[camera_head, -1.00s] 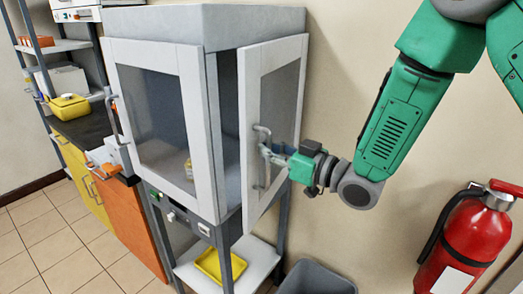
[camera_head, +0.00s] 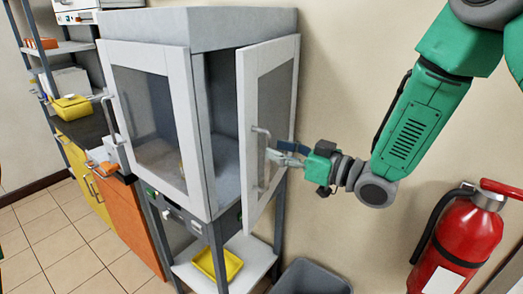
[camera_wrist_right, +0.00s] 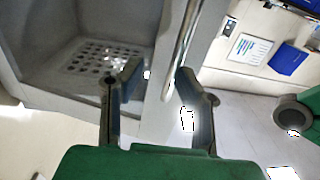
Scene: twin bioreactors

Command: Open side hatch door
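The side hatch door (camera_head: 247,150) is a white-framed glazed panel on the right side of the grey cabinet (camera_head: 200,30), and it stands ajar with a dark gap beside it. Its handle (camera_head: 262,158) is an upright metal bar, seen also in the right wrist view (camera_wrist_right: 184,50). My right gripper (camera_head: 283,155) is at the handle's right side. In the right wrist view its two fingers (camera_wrist_right: 160,75) are spread apart, with the bar near the right fingertip. I cannot tell whether they touch. My left gripper is out of view.
A yellow tray (camera_head: 217,264) lies on the shelf below. A grey bin (camera_head: 312,278) and a red fire extinguisher (camera_head: 462,240) stand at the right. The wrist view shows the perforated chamber floor (camera_wrist_right: 105,58).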

